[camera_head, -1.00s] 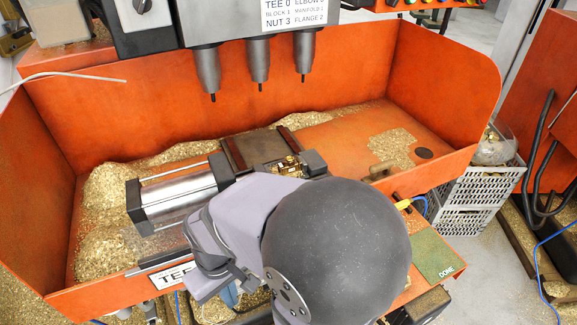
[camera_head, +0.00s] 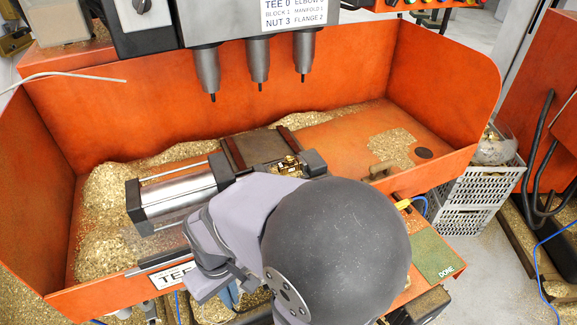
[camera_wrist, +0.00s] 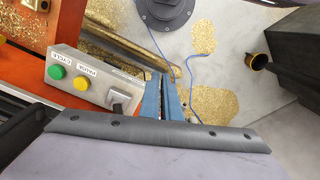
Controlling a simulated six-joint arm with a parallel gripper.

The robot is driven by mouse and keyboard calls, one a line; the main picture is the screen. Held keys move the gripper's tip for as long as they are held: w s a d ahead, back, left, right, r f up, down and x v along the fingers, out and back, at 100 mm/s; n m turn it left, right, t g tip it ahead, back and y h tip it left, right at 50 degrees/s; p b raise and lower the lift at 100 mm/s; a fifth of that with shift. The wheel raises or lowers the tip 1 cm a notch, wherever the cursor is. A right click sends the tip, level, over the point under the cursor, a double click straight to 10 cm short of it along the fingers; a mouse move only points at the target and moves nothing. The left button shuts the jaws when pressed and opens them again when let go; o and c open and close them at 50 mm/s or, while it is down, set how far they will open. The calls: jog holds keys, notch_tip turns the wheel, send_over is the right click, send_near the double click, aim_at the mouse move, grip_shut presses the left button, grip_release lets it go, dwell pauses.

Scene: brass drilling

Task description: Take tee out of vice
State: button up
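The brass tee (camera_head: 289,163) sits in the vice (camera_head: 262,166), by the dark block at the vice's right end. It shows partly, behind my arm. The vice's steel cylinder (camera_head: 178,200) lies to its left. My gripper shows in the wrist view as two blue fingers (camera_wrist: 163,80) side by side, almost touching, with nothing visible between them. It points down past a control box at the tray's front, away from the tee. In the head view it is mostly hidden behind my arm. The tee does not show in the wrist view.
The control box (camera_wrist: 98,80) with green and yellow buttons is close left of the fingers. Three drill spindles (camera_head: 259,66) hang above the vice. Orange tray walls (camera_head: 449,91) surround it, with brass chips inside. A green DONE plate (camera_head: 432,254) lies at front right.

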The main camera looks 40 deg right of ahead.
jog(key=o, duration=1.9)
jog(key=shift+c, duration=0.2)
